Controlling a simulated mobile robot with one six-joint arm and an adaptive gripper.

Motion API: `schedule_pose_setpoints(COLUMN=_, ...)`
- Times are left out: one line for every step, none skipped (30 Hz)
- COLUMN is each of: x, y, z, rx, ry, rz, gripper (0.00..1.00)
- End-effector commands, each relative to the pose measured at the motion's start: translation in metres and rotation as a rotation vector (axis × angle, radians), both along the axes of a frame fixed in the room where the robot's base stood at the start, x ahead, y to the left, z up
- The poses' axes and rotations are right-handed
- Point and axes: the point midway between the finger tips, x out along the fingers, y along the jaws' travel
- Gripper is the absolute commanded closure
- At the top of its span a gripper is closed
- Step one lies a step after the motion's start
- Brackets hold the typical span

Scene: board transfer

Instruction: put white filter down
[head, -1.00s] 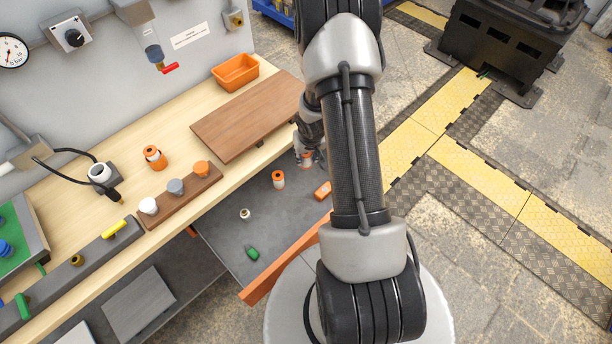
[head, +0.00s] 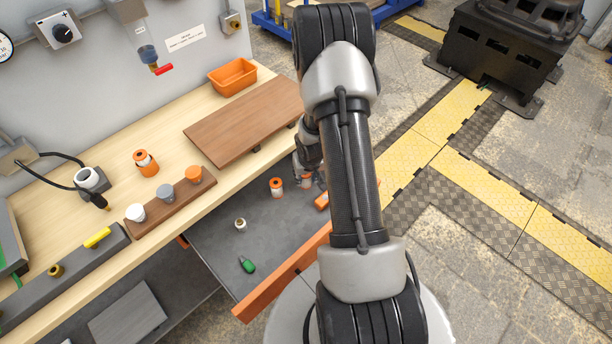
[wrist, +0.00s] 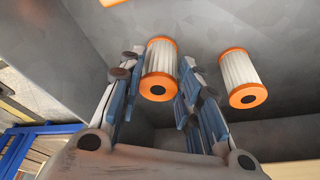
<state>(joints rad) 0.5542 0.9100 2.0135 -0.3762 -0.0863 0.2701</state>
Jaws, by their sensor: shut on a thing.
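My gripper (wrist: 158,75) is shut on a white filter (wrist: 160,68) with orange end caps; the fingers lie on both sides of it. In the head view the gripper (head: 309,172) is partly hidden behind my arm, over the far end of the open dark grey drawer (head: 215,235). A second white filter with orange ends (head: 276,187) stands in the drawer to the left of the held one. It also shows in the wrist view (wrist: 240,78), right of the fingers and apart from them. I cannot tell whether the held filter touches the drawer floor.
The drawer also holds an orange block (head: 322,201), a small pale spool-like part (head: 240,224) and a green item (head: 247,265). The drawer has an orange front (head: 285,275). The wooden bench with a brown board (head: 243,122) lies above its left side. The drawer's middle is mostly clear.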

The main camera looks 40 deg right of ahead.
Motion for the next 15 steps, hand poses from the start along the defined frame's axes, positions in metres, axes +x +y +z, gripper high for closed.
schedule_pose_setpoints(x=0.0000, y=0.0000, z=-0.0018, rx=0.000, ry=0.000, rz=0.000, gripper=0.92)
schedule_pose_setpoints(x=0.0000, y=0.0000, z=-0.0030, rx=0.000, ry=0.000, rz=0.000, gripper=0.92)
schedule_pose_setpoints(x=0.0000, y=0.0000, z=-0.0046, rx=0.000, ry=0.000, rz=0.000, gripper=0.92)
schedule_pose_setpoints(x=-0.0001, y=0.0000, z=-0.0040, rx=0.000, ry=0.000, rz=-0.001, gripper=0.67)
schedule_pose_setpoints(x=-0.0001, y=0.0001, z=-0.0036, rx=0.000, ry=0.000, rz=0.000, gripper=0.65)
schedule_pose_setpoints(x=-0.0002, y=0.0001, z=-0.0034, rx=0.000, ry=0.000, rz=0.000, gripper=0.63)
schedule_pose_setpoints(x=-0.0001, y=0.0001, z=-0.0033, rx=0.000, ry=0.000, rz=0.000, gripper=0.61)
schedule_pose_setpoints(x=-0.0001, y=0.0001, z=-0.0033, rx=0.000, ry=0.000, rz=0.000, gripper=0.59)
schedule_pose_setpoints(x=-0.0001, y=0.0001, z=-0.0033, rx=0.000, ry=0.000, rz=0.000, gripper=0.56)
schedule_pose_setpoints(x=-0.0001, y=0.0001, z=-0.0032, rx=0.000, ry=0.000, rz=0.000, gripper=0.54)
schedule_pose_setpoints(x=-0.0001, y=0.0001, z=-0.0032, rx=0.000, ry=0.000, rz=0.000, gripper=0.52)
schedule_pose_setpoints(x=-0.0001, y=0.0001, z=-0.0032, rx=0.000, ry=0.000, rz=0.000, gripper=0.49)
schedule_pose_setpoints(x=-0.0001, y=0.0001, z=-0.0032, rx=0.000, ry=0.000, rz=0.000, gripper=0.48)
schedule_pose_setpoints(x=-0.0001, y=0.0001, z=-0.0032, rx=0.000, ry=0.000, rz=0.000, gripper=0.48)
schedule_pose_setpoints(x=-0.0001, y=0.0001, z=-0.0032, rx=0.000, ry=0.000, rz=0.000, gripper=0.48)
